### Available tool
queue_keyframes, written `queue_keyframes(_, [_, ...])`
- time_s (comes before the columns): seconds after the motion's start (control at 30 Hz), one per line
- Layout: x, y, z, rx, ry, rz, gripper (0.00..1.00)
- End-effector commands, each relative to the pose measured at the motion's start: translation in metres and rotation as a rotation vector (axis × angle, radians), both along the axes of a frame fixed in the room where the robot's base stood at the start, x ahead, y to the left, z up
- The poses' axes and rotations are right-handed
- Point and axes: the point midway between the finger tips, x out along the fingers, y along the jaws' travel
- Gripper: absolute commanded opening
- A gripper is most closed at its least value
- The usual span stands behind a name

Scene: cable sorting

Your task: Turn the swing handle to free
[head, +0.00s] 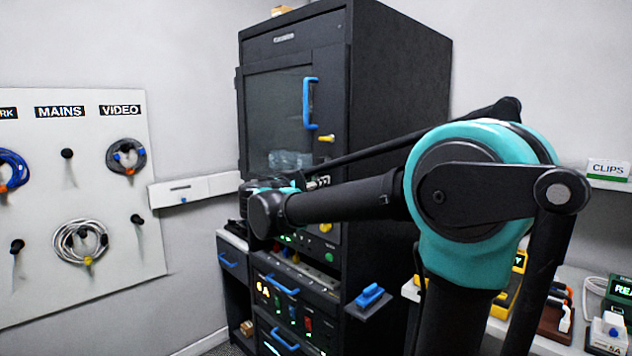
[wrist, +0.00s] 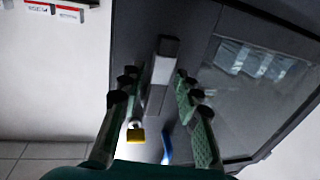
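The swing handle (wrist: 165,62), a narrow lever with a pale grey end and darker body, is on the dark cabinet door's frame in the wrist view. My gripper (wrist: 155,80) is open. Its dark green, ribbed fingers stand on either side of the handle, with gaps visible; I cannot tell whether either touches it. In the head view my gripper (head: 290,184) is at the cabinet front below the blue door handle, and my arm hides part of that area.
The tall black cabinet (head: 400,90) has a closed glass door (head: 275,110) with a blue pull handle (head: 309,103). Blue-handled drawers (head: 285,285) lie below. A cable board (head: 100,200) hangs on the left wall.

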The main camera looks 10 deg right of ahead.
Motion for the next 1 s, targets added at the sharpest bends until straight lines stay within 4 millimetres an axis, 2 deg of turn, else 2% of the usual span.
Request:
queue_keyframes(0.03, [-0.0001, 0.0001, 0.0000, 0.000, 0.000, 0.000, 0.23])
queue_keyframes(0.23, [-0.0001, 0.0001, 0.0000, 0.000, 0.000, 0.000, 0.00])
queue_keyframes(0.73, [0.0008, 0.0009, -0.0001, 0.012, -0.017, 0.000, 0.00])
queue_keyframes(1.0, [0.0062, 0.0050, -0.0004, 0.090, -0.124, 0.001, 0.00])
